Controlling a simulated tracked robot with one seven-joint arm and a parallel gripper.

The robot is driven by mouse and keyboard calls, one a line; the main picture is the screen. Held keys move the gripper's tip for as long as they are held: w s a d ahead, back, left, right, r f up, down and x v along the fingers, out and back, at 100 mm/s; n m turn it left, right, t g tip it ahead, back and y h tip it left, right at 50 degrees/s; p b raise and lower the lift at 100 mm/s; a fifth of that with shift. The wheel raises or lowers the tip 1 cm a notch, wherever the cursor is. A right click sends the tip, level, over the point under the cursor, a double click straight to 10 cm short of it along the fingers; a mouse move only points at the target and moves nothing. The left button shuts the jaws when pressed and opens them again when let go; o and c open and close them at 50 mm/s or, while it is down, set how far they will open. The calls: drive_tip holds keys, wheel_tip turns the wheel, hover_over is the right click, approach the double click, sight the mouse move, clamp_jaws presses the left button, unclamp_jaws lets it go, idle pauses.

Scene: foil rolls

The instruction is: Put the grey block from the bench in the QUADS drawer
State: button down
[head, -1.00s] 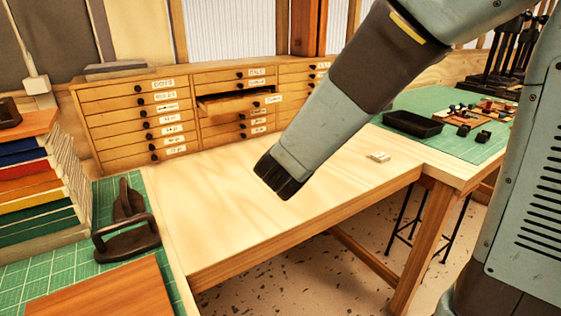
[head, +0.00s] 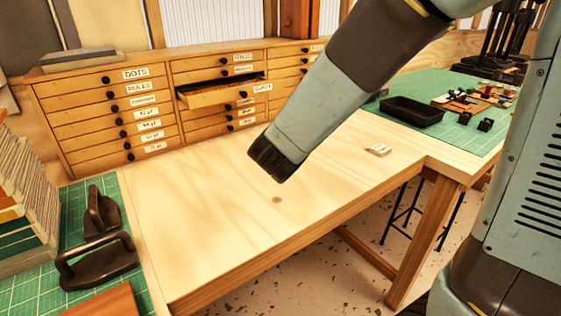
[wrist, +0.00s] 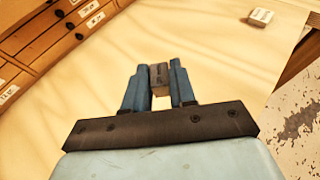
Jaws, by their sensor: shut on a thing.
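My gripper (wrist: 159,88) is shut on a small grey block (wrist: 159,77), which sits between its two blue fingers in the wrist view. In the head view the gripper (head: 272,163) is over the light wooden bench (head: 200,215), and the block in it is hidden. A wooden drawer cabinet (head: 105,102) stands behind the bench. One drawer (head: 222,94) in its middle column is pulled partly out. Its label is too small to read surely, though it may say QUADS. The open drawer is beyond my gripper, up and to the left.
A pale block (head: 378,150) lies on the bench at right; it also shows in the wrist view (wrist: 261,17). A black tray (head: 411,111) stands on the green mat at right. A dark iron tool (head: 98,255) stands at left. The bench middle is clear.

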drive_tip(key=w+a+f, duration=0.1)
drive_tip(key=w+f, duration=0.2)
drive_tip(key=w, duration=0.1)
drive_tip(key=w+a+f, duration=0.2)
drive_tip(key=w+f, duration=0.1)
drive_tip(key=w, duration=0.1)
drive_tip(key=w+a+f, duration=0.1)
drive_tip(key=w+f, duration=0.2)
drive_tip(key=w, duration=0.1)
drive_tip(key=shift+w+a+f, duration=0.15)
drive_tip(key=shift+w+a, duration=0.1)
drive_tip(key=shift+a, duration=0.15)
drive_tip(key=shift+w+f, duration=0.2)
drive_tip(key=shift+f, duration=0.1)
drive_tip(key=shift+a+f, duration=0.1)
drive_tip(key=shift+f, duration=1.5)
drive_tip(key=shift+f, duration=0.3)
